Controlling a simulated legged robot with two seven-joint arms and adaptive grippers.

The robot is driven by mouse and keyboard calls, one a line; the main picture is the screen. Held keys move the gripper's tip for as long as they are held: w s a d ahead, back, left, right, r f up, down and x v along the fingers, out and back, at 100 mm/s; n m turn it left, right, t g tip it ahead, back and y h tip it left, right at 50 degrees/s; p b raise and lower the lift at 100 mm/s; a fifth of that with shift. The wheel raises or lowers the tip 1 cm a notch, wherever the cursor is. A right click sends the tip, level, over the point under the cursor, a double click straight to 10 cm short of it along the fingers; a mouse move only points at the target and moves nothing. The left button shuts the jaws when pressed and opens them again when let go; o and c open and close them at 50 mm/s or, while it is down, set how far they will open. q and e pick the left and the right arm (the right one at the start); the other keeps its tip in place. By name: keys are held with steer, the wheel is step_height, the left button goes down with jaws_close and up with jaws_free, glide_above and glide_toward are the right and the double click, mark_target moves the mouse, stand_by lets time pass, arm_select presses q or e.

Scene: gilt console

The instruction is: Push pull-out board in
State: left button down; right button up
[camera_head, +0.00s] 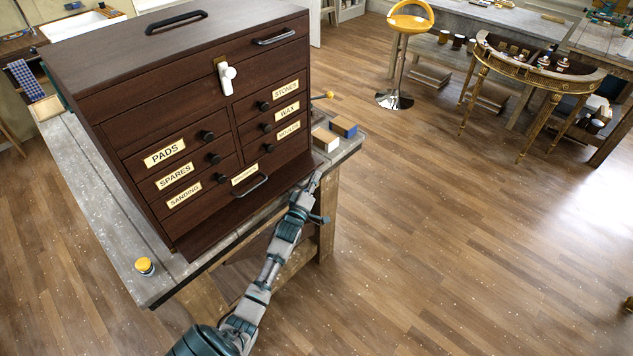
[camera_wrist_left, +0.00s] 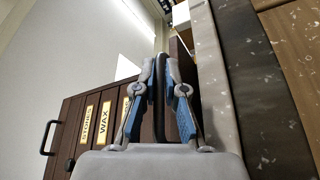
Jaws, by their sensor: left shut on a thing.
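The pull-out board (camera_head: 222,219) is a dark brown slab at the foot of the dark wooden tool chest (camera_head: 105,97). It sticks out in front of the drawers, low over the bench. My left gripper (camera_head: 316,181) is at the board's right end. The chest (camera_wrist_left: 105,125) shows there at the left, with the STONES and WAX labels. My right gripper is not in view.
The chest stands on a grey workbench (camera_head: 120,235). A yellow-lidded jar (camera_head: 145,266) stands near its front left corner. The floor to the right is mostly clear.

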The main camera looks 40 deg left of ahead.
arm_select(q)
steer(key=c, duration=1.2)
jaws_free()
steer(key=shift+d+f, duration=0.2)
steer(key=shift+f, duration=0.05)
steer(key=shift+c, duration=0.2)
steer(key=shift+a, duration=0.15)
steer(key=shift+s, duration=0.2)
steer(key=v, duration=1.1)
steer(key=shift+s+f, duration=0.15)
steer(key=shift+s, duration=0.1)
